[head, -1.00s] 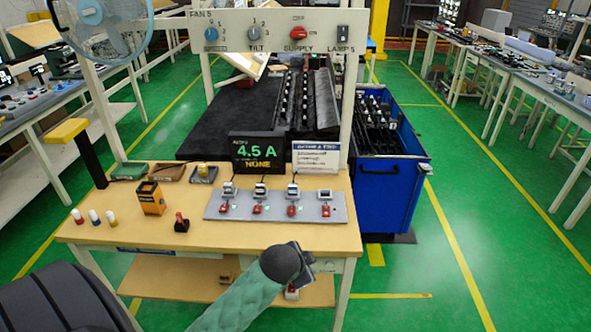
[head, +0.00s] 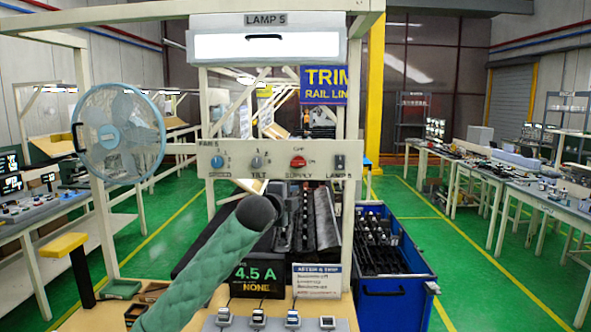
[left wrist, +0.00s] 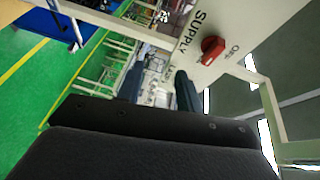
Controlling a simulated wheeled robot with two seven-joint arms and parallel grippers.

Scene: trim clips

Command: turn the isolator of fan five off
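The fan five panel (head: 226,178) is a pale board across the posts. On it, the red SUPPLY isolator knob (head: 298,161) has OFF marked above it and ON to its right, and its handle appears to lie sideways, toward ON. The knob also shows in the left wrist view (left wrist: 212,47), up and right of the fingers. My left gripper (head: 284,200) is raised just below the panel, lower left of the knob and apart from it. Its two dark fingers (left wrist: 160,88) are spread with nothing between them. My right gripper is out of view.
A SPEED dial (head: 217,161), a TILT dial (head: 256,161) and a lamp switch (head: 339,162) share the panel. The fan (head: 119,134) stands left. A display (head: 256,277) reads 4.5 A and NONE. A lit lamp (head: 266,46) hangs above; a blue bin (head: 396,300) stands right.

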